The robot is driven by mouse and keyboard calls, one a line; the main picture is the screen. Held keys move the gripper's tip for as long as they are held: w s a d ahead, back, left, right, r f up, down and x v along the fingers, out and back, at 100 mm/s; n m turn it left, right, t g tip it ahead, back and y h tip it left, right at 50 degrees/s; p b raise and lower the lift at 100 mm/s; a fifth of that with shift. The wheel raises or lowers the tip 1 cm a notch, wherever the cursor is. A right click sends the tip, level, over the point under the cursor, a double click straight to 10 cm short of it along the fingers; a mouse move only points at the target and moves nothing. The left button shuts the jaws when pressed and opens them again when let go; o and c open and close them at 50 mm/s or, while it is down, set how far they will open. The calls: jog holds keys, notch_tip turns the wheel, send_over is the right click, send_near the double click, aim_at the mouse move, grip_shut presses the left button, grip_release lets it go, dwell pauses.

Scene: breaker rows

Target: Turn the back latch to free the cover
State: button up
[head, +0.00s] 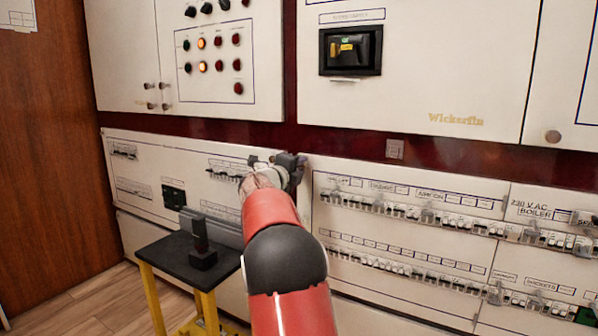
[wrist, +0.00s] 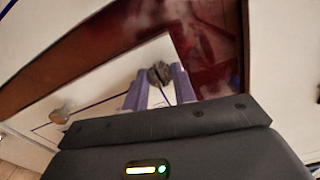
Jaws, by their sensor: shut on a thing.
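My gripper (head: 297,162) is at the top edge of the lower cabinet panels, near the seam between two of them. In the wrist view, its two purple fingers (wrist: 160,82) stand either side of a dark round knob, which looks like the latch (wrist: 159,72), and are shut on it. The latch is at a pale panel corner, beside a dark red strip. In the head view my arm and gripper hide the latch. The cover appears to be the pale panel (wrist: 118,72) around it. Which way the latch is turned cannot be told.
A second, paler knob (wrist: 60,115) is to the left in the wrist view. A black-topped stand (head: 165,262) with yellow legs is left of my arm. Breaker rows (head: 410,208) run along the right panels. Wooden floor (head: 105,305) shows at lower left.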

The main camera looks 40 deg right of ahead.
dwell(0.3)
jog(key=o, duration=1)
jog(key=shift+b+v, duration=0.4)
jog(key=shift+v, duration=3.5)
